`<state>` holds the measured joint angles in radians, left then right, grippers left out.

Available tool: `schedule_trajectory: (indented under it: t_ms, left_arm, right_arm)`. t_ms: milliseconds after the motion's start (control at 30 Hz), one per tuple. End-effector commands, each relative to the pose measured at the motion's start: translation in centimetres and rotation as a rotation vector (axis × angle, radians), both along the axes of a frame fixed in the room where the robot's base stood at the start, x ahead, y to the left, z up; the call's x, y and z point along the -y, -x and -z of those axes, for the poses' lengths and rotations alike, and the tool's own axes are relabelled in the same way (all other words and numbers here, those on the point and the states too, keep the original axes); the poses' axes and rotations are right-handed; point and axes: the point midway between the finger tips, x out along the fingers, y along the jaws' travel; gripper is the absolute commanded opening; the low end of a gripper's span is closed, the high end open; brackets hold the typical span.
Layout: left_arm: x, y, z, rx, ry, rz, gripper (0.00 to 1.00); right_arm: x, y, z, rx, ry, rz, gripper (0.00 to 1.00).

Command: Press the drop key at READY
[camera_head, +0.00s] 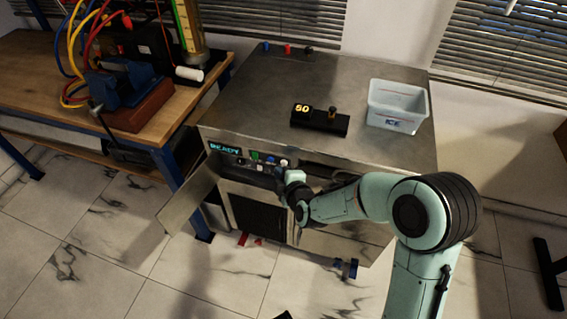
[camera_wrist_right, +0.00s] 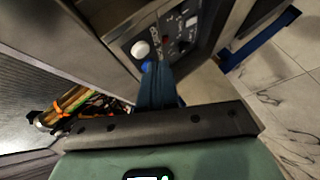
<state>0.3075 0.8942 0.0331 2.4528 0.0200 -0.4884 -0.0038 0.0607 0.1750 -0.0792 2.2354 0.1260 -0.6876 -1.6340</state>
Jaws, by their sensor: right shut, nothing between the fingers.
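The metal machine (camera_head: 240,100) has a front panel with a lit display (camera_head: 224,149) that appears to read READY. Right of the display are a green key (camera_head: 255,156), a blue key (camera_head: 270,159) and a white key (camera_head: 284,162). Which key is the drop key I cannot read. My right gripper (camera_head: 280,172) is shut and empty, its tips at the panel close to the blue key; contact cannot be told. My left gripper is not in view.
A small door (camera_head: 188,195) hangs open at the machine's left. On its top are a black block marked 50 (camera_head: 318,119) and a white ICE bin (camera_head: 397,105). A wooden bench (camera_head: 40,70) with hoses and a vise stands left. Red and blue pieces lie on the floor.

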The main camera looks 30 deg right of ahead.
Motion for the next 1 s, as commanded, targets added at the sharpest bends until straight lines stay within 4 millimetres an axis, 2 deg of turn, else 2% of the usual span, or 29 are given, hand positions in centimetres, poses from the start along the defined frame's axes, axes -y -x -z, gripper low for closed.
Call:
schedule_trajectory:
  t_ms: [667, 1000]
  left_arm:
    - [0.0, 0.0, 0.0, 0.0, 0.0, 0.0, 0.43]
    - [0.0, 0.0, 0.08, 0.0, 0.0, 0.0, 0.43]
  right_arm:
    - [0.01, -0.01, 0.0, 0.0, 0.0, 0.0, 0.0]
    - [0.68, -0.57, 0.02, 0.0, 0.0, 0.001, 0.0]
